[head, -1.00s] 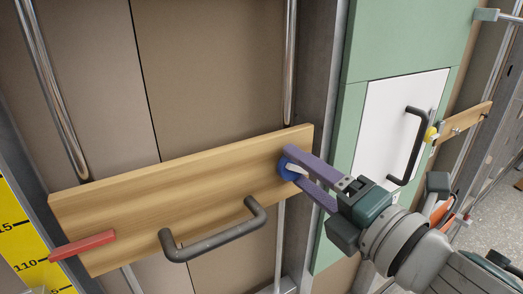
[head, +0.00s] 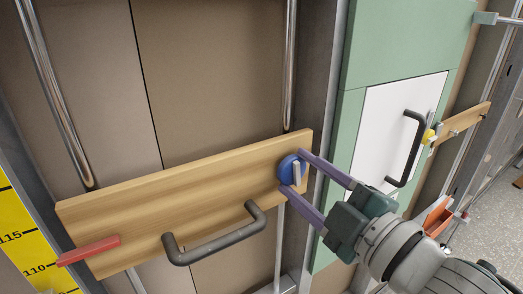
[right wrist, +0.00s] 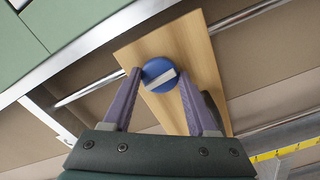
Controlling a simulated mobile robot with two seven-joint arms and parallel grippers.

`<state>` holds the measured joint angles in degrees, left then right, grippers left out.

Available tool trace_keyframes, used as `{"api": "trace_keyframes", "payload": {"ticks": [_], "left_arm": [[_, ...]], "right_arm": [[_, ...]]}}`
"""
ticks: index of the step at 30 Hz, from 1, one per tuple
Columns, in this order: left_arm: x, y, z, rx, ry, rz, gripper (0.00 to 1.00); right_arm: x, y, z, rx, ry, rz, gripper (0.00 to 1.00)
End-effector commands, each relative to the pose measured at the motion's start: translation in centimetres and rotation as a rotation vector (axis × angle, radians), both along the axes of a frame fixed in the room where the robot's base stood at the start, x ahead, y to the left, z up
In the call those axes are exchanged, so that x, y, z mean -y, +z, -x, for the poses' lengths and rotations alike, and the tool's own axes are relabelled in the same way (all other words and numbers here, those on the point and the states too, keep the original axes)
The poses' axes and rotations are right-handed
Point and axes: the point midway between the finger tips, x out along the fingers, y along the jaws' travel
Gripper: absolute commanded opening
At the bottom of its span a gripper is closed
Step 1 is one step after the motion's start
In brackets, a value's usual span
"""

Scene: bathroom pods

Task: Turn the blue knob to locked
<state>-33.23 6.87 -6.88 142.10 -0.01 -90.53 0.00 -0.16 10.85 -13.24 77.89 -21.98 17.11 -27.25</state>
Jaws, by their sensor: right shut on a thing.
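The blue knob (head: 287,168) is round with a pale grey bar (head: 297,173) across its face. It sits at the right end of a wooden board (head: 160,205). The bar stands nearly upright in the head view. My right gripper (head: 294,172) has its purple fingers on either side of the knob, shut on it. The right wrist view shows the knob (right wrist: 156,68) between the fingertips, its bar (right wrist: 161,77) slanting slightly. Lock markings are not legible. My left gripper is not in view.
A dark handle (head: 215,243) sticks out of the board below and left of the knob. A red bar (head: 88,250) is at the board's left end. A white door (head: 385,125) with a black handle and yellow knob (head: 429,135) stands to the right.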

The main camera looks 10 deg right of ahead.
Motion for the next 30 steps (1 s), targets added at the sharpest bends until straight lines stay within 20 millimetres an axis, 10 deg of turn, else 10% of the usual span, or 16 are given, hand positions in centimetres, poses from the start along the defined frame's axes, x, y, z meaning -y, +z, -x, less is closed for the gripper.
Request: {"api": "trace_keyframes", "payload": {"ticks": [26,27,30], "left_arm": [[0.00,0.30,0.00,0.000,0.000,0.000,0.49],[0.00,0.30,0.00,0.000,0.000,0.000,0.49],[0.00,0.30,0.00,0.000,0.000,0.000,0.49]], "right_arm": [[-0.07,0.19,-0.03,-0.045,0.002,-0.142,0.03],[-0.08,0.18,-0.02,-0.045,0.002,-0.142,0.63],[-0.06,0.15,-0.02,-0.046,0.002,-0.141,0.74]]}}
